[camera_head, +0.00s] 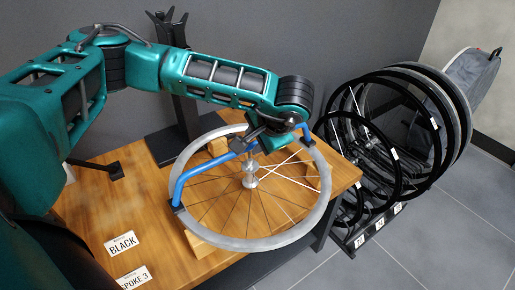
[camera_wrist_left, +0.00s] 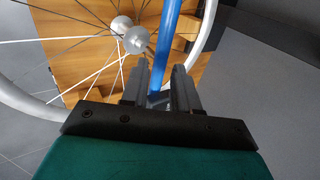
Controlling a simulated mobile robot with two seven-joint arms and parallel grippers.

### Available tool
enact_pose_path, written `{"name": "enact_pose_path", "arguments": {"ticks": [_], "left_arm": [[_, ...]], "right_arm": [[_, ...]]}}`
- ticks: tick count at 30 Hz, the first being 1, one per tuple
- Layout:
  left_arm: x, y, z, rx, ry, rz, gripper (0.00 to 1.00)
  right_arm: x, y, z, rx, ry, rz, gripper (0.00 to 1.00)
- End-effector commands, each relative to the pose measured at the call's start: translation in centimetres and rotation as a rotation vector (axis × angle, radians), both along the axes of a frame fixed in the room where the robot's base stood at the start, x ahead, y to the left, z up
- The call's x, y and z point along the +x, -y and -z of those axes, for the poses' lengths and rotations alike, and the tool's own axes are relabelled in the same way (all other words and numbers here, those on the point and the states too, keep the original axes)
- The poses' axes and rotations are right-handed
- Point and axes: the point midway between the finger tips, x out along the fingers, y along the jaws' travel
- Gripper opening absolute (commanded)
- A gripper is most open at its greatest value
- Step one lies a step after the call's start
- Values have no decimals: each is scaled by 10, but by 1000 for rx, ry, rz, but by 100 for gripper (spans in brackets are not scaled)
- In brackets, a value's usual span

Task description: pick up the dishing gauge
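The dishing gauge (camera_head: 207,168) is a bent blue bar with dark feet. It spans the spoked wheel (camera_head: 187,226), with its near-left foot at the grey rim and its other end at the rim's far right. My left gripper (camera_head: 256,137) is above the gauge's far half. In the left wrist view, the blue bar (camera_wrist_left: 168,38) runs in line with the gap between the two grey fingers (camera_wrist_left: 161,80). The fingers stand slightly apart, close on either side of it; whether they press on it is unclear. My right gripper is not in view.
The wheel lies flat over the wooden table (camera_head: 135,200), its hub (camera_head: 250,180) standing up in the middle. Labels reading BLACK (camera_head: 122,244) and SPOKE 3 (camera_head: 134,278) lie at the front left. A black stand (camera_head: 185,110) rises behind. A rack of wheels (camera_head: 375,150) stands right.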

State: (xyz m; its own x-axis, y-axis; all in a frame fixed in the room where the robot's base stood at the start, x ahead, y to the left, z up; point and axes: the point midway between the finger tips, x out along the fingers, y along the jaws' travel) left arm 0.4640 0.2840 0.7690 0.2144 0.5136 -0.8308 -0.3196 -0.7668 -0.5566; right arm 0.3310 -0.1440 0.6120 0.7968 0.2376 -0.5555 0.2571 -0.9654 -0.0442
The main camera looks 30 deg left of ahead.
Motion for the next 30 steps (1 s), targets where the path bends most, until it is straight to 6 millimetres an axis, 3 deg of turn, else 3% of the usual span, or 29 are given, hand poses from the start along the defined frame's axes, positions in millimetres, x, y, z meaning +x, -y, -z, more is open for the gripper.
{"name": "enact_pose_path", "arguments": {"ticks": [8, 16, 25, 30], "left_arm": [[10, -21, 36, 0, -2, -4, 29], [12, -23, 39, -1, -1, -1, 29], [11, -23, 38, -1, -1, -1, 2], [12, -23, 38, -1, -1, -1, 0]], "right_arm": [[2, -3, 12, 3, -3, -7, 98], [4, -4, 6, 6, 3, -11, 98], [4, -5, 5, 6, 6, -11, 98], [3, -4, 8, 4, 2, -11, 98]]}}
